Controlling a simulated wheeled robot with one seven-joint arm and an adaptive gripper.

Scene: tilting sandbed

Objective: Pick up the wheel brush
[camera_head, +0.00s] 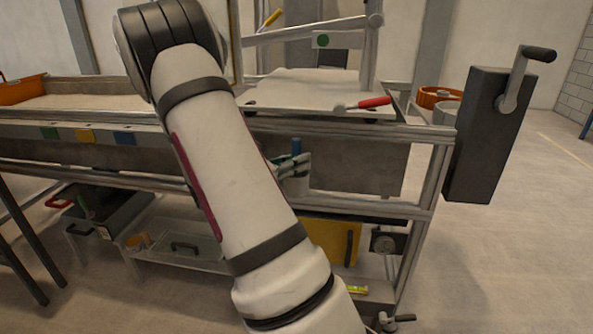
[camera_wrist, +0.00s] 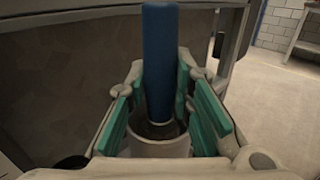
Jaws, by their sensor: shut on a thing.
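The wheel brush appears to be the item with an upright blue handle (camera_wrist: 158,60) in the wrist view. Its lower end goes down into a dark opening with a pale round rim (camera_wrist: 160,147), and I cannot tell whether that rim is part of it or a holder. My gripper (camera_wrist: 161,100) has its teal pads on both sides of the item and is shut on it. In the head view the blue handle (camera_head: 296,146) stands just above my gripper (camera_head: 293,168), in front of the sandbed's side wall. My arm hides part of this area, and the bristles are not clearly visible.
The sandbed frame's rail (camera_head: 340,127) runs just above the gripper. A red-handled tool (camera_head: 362,103) lies on the top plate. A dark crank box (camera_head: 487,135) hangs at the right. A lower shelf holds a yellow panel (camera_head: 330,240) and trays. Open floor lies right.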

